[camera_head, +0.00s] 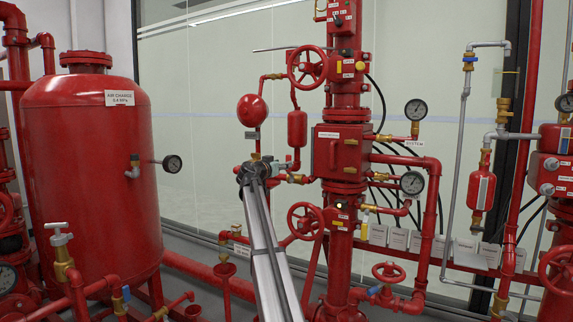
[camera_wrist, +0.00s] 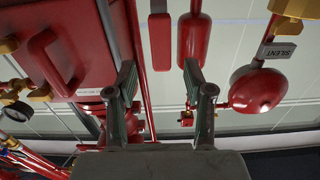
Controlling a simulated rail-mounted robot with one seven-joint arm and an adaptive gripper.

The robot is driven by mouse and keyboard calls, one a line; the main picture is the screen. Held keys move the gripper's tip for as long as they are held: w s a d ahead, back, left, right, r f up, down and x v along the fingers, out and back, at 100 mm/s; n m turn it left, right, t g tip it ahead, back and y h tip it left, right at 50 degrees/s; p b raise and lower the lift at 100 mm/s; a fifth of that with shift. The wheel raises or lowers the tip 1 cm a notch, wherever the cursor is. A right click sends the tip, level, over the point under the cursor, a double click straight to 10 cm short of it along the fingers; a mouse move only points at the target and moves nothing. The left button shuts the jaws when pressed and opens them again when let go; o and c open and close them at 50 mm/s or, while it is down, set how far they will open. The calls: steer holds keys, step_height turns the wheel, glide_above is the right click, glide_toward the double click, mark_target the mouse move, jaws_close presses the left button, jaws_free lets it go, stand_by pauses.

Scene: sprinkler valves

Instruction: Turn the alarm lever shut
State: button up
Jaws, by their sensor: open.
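My gripper (camera_wrist: 160,68) is open, with one fingertip on each side of the lever's end in the picture. I see no clear contact, and depth is hard to judge. In the head view my gripper (camera_head: 289,164) is left of the red box, by brass fittings (camera_head: 295,178), and hides most of the lever.
A red cylinder (camera_wrist: 195,30) is close to the right finger in the wrist view. The red box (camera_head: 340,152) with its handle is on the other side. A handwheel (camera_head: 306,222) is below right of my gripper, and a red tank (camera_head: 92,185) stands far left.

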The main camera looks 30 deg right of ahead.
steer(key=v, duration=0.5)
steer(key=shift+s+a, duration=0.2)
steer(key=shift+a, duration=0.1)
steer(key=s+a+f+g+y, duration=0.2)
steer(key=s+a+f+g, duration=0.2)
steer(key=s+f, duration=0.6)
steer(key=s+a+f+n+g+y, duration=0.1)
steer(key=s+a+f+g, duration=0.3)
steer(key=s+f, duration=0.7)
steer(key=s+a+f+n+g+y, duration=0.1)
steer(key=s+a+f+g, duration=0.4)
steer(key=s, duration=2.8)
step_height(320, 180, down, 6)
steer(key=a+y, duration=0.1)
steer(key=a, duration=0.2)
steer(key=shift+y, duration=0.3)
steer(key=shift+r, duration=0.15)
